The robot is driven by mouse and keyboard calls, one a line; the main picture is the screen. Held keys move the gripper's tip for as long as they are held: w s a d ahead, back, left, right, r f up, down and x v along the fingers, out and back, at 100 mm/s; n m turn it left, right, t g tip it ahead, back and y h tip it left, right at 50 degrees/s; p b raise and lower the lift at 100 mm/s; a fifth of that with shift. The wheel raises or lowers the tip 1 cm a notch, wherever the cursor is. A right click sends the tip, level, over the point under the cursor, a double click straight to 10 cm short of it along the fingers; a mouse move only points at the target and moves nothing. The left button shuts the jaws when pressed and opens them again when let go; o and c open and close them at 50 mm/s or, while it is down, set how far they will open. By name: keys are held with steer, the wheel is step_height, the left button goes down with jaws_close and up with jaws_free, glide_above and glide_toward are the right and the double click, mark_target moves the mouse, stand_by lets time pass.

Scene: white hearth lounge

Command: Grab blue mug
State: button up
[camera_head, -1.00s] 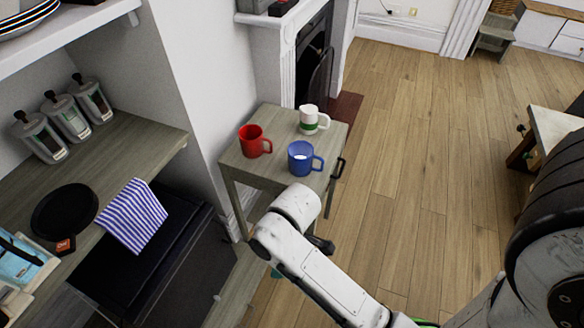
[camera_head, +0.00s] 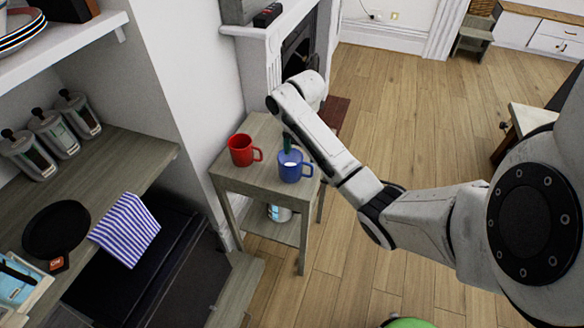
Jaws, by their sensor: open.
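The blue mug (camera_head: 290,172) stands upright near the front right of a small wooden side table (camera_head: 235,178), its handle pointing right. My arm reaches over the table from the right. My gripper (camera_head: 287,145) shows only as a small dark green part hanging down at the back rim of the blue mug. The jaws are open, and most of the gripper is hidden behind my forearm. I cannot tell whether a finger is inside the mug or behind it, or touching it.
A red mug (camera_head: 240,150) stands left of the blue mug. The white mug is hidden behind my arm. A metallic container (camera_head: 279,212) sits on the table's lower shelf. A counter with canisters (camera_head: 53,133) and a striped cloth (camera_head: 125,228) lies left. Open wooden floor lies right.

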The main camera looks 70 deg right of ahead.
steer(key=shift+s+d+r+n, duration=0.15)
steer(key=shift+s+d, duration=0.15)
steer(key=shift+d, duration=0.15)
steer(key=shift+s+d+n, duration=0.15)
steer(key=shift+s+d, duration=0.1)
steer(key=shift+d, duration=0.15)
steer(key=f, duration=0.5)
steer(key=shift+s+d+f, duration=0.2)
steer(key=shift+s+a+f, duration=0.15)
steer(key=shift+f, duration=1.2)
steer(key=shift+s+a+f, duration=0.15)
steer(key=shift+f, duration=1.15)
jaws_close()
